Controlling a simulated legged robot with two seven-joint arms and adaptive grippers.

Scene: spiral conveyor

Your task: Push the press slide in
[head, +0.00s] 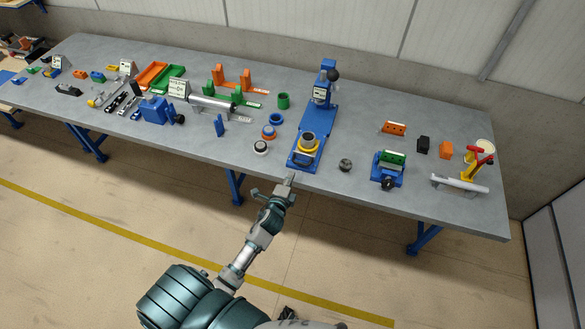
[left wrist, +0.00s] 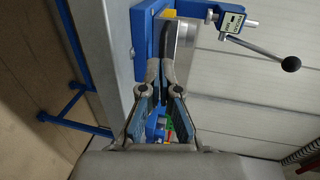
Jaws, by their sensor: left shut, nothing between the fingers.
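The blue press (head: 318,118) stands at the back of the grey bench, with a lever, a black knob and a small display. Its slide carries a yellow ring fixture (head: 308,146) with a metal part, at the front end of the blue base. A dark handle (head: 302,160) shows at the slide's front, near the bench edge. My left gripper (head: 290,178) is shut and empty, just in front of the handle. My right gripper is not in view.
A dark round part (head: 345,165) and a blue vise (head: 387,174) stand to the right.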

